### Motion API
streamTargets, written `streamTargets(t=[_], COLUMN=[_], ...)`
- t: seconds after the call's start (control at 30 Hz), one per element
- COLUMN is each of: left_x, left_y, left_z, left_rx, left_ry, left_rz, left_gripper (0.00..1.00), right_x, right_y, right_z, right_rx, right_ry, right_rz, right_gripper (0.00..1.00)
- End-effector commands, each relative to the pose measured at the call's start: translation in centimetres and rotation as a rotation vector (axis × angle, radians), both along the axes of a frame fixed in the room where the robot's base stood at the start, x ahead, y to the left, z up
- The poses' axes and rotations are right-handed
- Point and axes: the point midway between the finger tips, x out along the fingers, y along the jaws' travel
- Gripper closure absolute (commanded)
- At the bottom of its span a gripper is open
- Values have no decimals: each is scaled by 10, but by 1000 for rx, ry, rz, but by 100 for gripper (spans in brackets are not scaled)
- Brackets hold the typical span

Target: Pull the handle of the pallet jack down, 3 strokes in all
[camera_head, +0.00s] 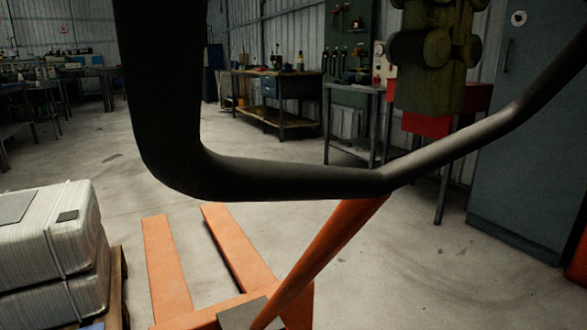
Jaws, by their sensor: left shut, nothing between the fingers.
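The pallet jack's handle loop (285,180), a thick black bar, fills the upper part of the head view, very close to the camera. Its left side rises out of the top edge and its right side runs up to the right edge. The orange handle shaft (325,255) slants from the loop down to the jack's orange body (298,305). Two orange forks (168,270) reach away along the floor. I see neither of my grippers in this view, and no fingers on the visible part of the loop. The top of the loop is out of the picture.
White wrapped sacks (45,240) on a wooden pallet (117,290) stand close at the left. A blue-grey cabinet (525,150) and a green machine (432,70) are at the right. A workbench (275,95) stands at the back.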

Motion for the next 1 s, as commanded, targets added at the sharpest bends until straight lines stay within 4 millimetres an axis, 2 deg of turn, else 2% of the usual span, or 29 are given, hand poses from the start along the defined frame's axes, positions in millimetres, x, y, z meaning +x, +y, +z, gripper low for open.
streamTargets(t=[0.03,0.13,0.5,1.0], left_x=[-6,-12,-15,-59], left_y=[-3,-6,-8,-32], left_z=[-6,-9,-10,-51], left_rx=[1,0,-1,1], left_ry=[0,-1,0,0], left_rz=[-5,-4,-4,-8], left_gripper=[100,100,100,100], right_x=[0,0,0,0], right_y=[0,0,0,0], right_z=[-5,-7,-8,-37], right_rx=[0,0,0,0], right_ry=[0,0,0,0], right_rz=[0,0,0,0], right_gripper=[60,60,60,60])
